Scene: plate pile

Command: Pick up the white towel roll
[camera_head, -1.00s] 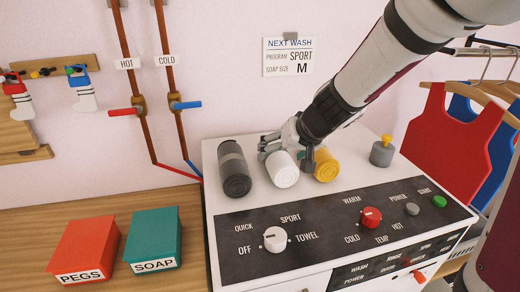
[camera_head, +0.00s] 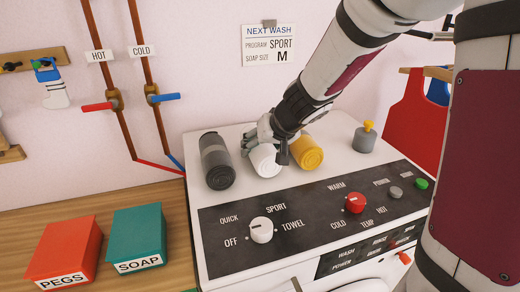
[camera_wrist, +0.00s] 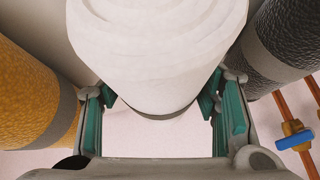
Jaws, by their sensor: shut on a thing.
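The white towel roll (camera_head: 264,160) lies on top of the washing machine between a dark grey roll and a yellow roll. My gripper (camera_head: 266,140) reaches down over it from behind and to the right. In the wrist view the white towel roll (camera_wrist: 160,55) fills the middle, between the two teal-padded fingers of my gripper (camera_wrist: 160,112). The gripper is shut on the roll. Whether the roll is clear of the machine top cannot be told.
A grey weight-like object with a yellow knob (camera_head: 365,138) is to the right. The control panel (camera_head: 320,205) lies in front. Red (camera_head: 66,247) and teal (camera_head: 136,236) boxes stand at left.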

